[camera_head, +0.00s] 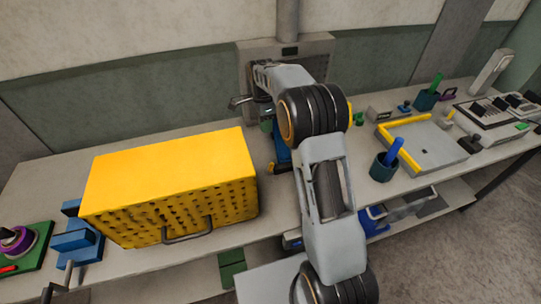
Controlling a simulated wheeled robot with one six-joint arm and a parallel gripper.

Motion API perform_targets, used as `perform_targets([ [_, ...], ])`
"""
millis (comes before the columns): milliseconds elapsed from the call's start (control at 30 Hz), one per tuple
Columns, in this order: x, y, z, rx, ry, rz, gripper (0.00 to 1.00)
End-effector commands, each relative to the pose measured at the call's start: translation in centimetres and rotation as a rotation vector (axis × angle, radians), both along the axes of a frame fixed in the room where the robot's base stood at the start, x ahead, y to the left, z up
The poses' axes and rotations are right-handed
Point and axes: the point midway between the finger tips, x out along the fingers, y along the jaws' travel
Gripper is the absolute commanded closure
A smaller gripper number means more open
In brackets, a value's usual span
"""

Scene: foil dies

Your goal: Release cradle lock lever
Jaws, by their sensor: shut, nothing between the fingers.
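A blue cradle-like fixture (78,238) stands on the bench left of the yellow box. A grey lever or handle (68,274) sticks up at its front; whether this is the lock lever I cannot tell. My arm reaches up over the bench toward the back wall. My gripper (239,101) appears at its far end, small and dark, in front of the grey wall housing. It is shut and empty, well away from the blue fixture. Another blue device (282,153) behind my arm is mostly hidden.
A large yellow perforated box (170,185) with a front handle fills the bench's left middle. A green board with a purple ring (18,240) lies at far left. On the right are a dark cup (383,168), a yellow-edged grey tray (440,152) and a switch panel (495,110).

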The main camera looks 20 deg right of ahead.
Motion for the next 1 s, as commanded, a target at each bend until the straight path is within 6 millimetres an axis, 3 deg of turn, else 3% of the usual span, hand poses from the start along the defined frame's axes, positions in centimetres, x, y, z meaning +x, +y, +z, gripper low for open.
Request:
perform_targets([
  [433, -2.1, 0.0, -7.9, 0.000, 0.003, 0.000, 1.00],
  [700, -4.8, 0.0, -8.7, 0.000, 0.002, 0.000, 1.00],
  [1000, -5.6, 0.0, -9.1, 0.000, 0.000, 0.000, 1.00],
])
